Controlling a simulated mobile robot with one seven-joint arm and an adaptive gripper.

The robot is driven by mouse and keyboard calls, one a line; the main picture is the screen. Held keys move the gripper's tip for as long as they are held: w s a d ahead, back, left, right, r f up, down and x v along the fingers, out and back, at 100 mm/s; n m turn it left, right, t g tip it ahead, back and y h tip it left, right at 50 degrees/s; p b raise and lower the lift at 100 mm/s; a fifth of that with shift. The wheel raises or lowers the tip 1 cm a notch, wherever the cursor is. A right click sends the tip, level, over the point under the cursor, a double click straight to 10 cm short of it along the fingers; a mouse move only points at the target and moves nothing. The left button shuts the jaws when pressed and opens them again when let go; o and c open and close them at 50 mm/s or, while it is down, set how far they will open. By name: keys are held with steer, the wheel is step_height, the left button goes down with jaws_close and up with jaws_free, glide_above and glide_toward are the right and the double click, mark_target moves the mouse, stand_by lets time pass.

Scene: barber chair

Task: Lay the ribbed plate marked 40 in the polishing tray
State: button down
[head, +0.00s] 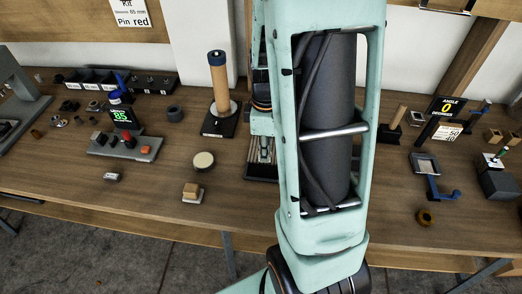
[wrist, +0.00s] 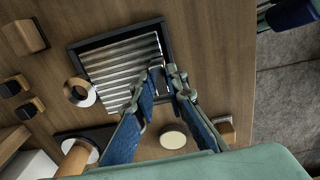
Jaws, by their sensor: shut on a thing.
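The ribbed plate (wrist: 118,72) is a silvery square with parallel ridges; its mark 40 is not readable. It appears inside the outline of the dark-rimmed polishing tray (wrist: 115,32) in the wrist view. I cannot tell whether it rests on the tray floor or hangs just above it. My gripper (wrist: 165,72) is shut on the plate at its edge nearest the fingers, which hide that part. In the head view my arm hides much of the scene; the tray's dark front edge (head: 261,179) and some ridges show beside it.
A metal ring (wrist: 80,92) lies by the tray. A round pale disc (head: 203,161), a small wooden block (head: 191,191) and a post with a wooden cylinder (head: 219,85) stand to the left. Fixtures and an angle display (head: 446,106) are at right.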

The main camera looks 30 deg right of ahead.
steer(key=shift+f, duration=0.2)
steer(key=shift+f+b, duration=2.45)
steer(key=shift+f, duration=0.75)
steer(key=c, duration=1.8)
jaws_free()
steer(key=shift+c, duration=0.2)
step_height(320, 180, up, 12)
steer(key=shift+s+r, duration=0.1)
